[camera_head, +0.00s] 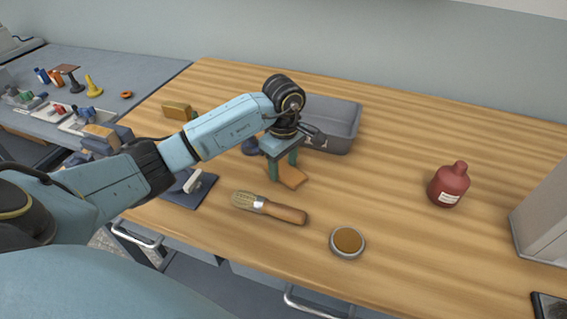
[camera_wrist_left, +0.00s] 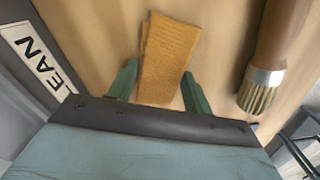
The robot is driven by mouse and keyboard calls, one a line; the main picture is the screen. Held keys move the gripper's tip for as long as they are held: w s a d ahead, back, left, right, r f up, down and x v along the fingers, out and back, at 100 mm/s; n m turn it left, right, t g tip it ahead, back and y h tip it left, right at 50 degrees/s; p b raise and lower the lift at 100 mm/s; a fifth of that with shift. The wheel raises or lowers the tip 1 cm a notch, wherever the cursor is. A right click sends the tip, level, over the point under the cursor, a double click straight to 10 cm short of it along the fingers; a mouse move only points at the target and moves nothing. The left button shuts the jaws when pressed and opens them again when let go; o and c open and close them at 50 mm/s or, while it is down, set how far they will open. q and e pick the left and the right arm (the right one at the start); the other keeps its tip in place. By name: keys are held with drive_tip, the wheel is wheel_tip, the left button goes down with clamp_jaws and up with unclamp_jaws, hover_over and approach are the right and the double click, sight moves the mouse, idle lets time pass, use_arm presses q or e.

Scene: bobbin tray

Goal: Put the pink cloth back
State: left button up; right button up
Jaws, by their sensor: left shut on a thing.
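No pink cloth shows in either view. My left gripper (camera_head: 284,170) is low over the middle of the wooden table, its green fingers shut on a folded orange-tan cloth (camera_head: 294,178). In the left wrist view the cloth (camera_wrist_left: 166,55) lies between the two fingertips (camera_wrist_left: 159,72), one finger along each side. I cannot tell whether the cloth touches the table. My right gripper is not in view.
A grey tray (camera_head: 345,138) stands just behind the gripper. A wooden-handled brush (camera_head: 280,211) and a round tin (camera_head: 347,242) lie in front. A red bottle (camera_head: 448,186) stands right, a dark blue mat (camera_head: 200,199) left. The table between tin and bottle is clear.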

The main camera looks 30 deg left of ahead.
sight(284, 166)
use_arm(q)
drive_tip(key=o, duration=0.9)
wheel_tip(284, 166, up, 12)
drive_tip(key=shift+r+p, duration=0.1)
drive_tip(key=shift+p, duration=0.3)
